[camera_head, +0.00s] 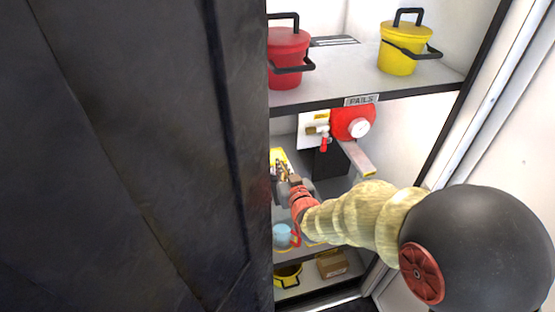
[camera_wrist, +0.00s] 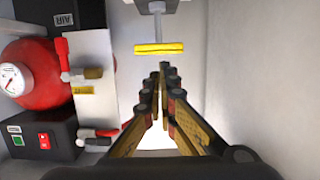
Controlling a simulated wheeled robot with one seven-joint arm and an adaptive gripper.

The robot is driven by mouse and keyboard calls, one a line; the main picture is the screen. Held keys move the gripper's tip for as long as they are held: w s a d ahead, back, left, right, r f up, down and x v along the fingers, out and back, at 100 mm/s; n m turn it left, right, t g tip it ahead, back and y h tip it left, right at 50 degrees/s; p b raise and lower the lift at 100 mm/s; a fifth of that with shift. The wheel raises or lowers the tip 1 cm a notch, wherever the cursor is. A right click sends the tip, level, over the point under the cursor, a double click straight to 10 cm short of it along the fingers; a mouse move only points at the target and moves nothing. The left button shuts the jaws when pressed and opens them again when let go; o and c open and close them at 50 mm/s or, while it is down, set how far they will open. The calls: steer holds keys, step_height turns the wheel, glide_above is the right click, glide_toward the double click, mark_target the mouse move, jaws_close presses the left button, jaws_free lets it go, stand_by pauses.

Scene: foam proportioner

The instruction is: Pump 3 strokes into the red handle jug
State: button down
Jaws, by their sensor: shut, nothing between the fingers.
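A light blue jug (camera_head: 283,235) with a red handle (camera_head: 296,237) stands low inside the cabinet in the head view. My gripper (camera_head: 283,170) is above it, inside the cabinet, shut and empty. In the wrist view my gripper's fingers (camera_wrist: 160,75) come together just below a yellow crossbar (camera_wrist: 159,48) on a grey rod, apparently the pump handle. I cannot tell whether the fingers touch the bar. A red tank (camera_head: 347,122) with a white gauge is mounted in the cabinet, and it also shows in the wrist view (camera_wrist: 40,85). The jug is not in the wrist view.
A red pail (camera_head: 287,57) and a yellow pail (camera_head: 397,55) stand on the upper shelf. A yellow pot (camera_head: 287,277) and a cardboard box (camera_head: 331,265) are low down. A dark door (camera_head: 120,150) blocks the left. Red-handled valves (camera_wrist: 62,55) lie left of my fingers.

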steer(key=shift+v, duration=1.05)
steer(key=s+d+f+g+h, duration=0.2)
steer(key=s+d+f+g, duration=0.2)
steer(key=s+f+g, duration=0.5)
steer(key=s+d+r+m+g+h, duration=0.1)
steer(key=s+d+r, duration=0.35)
steer(key=s, duration=0.45)
steer(key=s+d+r+g+h, duration=0.1)
steer(key=s+d+r, duration=0.35)
steer(key=s, duration=0.55)
steer(key=s+d+r+m+t, duration=0.2)
steer(key=s+d+r, duration=0.2)
steer(key=r, duration=0.6)
steer(key=shift+d+r, duration=0.2)
